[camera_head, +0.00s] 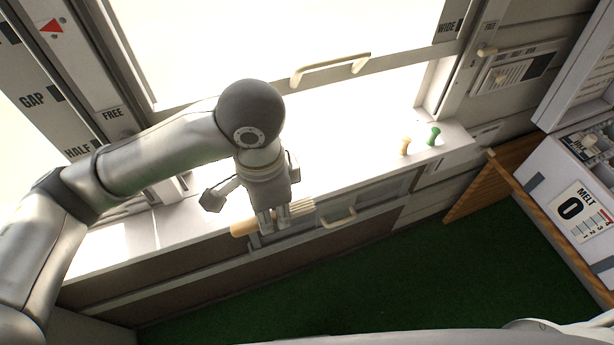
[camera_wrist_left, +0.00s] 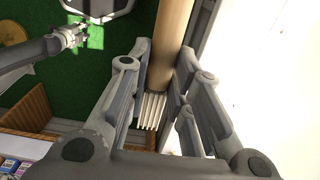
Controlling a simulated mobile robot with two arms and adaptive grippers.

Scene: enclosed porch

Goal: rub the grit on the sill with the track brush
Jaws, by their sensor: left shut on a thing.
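My left gripper (camera_head: 273,222) is shut on the track brush, in front of the window and at the sill's front edge. The brush's tan wooden handle (camera_head: 243,228) points left and its pale bristles (camera_head: 300,207) point right. In the left wrist view the handle (camera_wrist_left: 173,45) passes between the fingers, with the bristles (camera_wrist_left: 151,110) beyond it. The white sill (camera_head: 350,182) runs under the window. I cannot make out grit on it in the glare, and my arm hides part of it. A grey gripper, seemingly my right (camera_wrist_left: 72,36), shows small in the left wrist view; its jaws are unclear.
A cream peg (camera_head: 405,146) and a green peg (camera_head: 434,136) stand on the sill's right part. A window handle (camera_head: 330,68) is above, and a drawer handle (camera_head: 339,218) is below. A white unit marked MELT (camera_head: 549,190) stands right. The green floor (camera_head: 400,280) looks clear.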

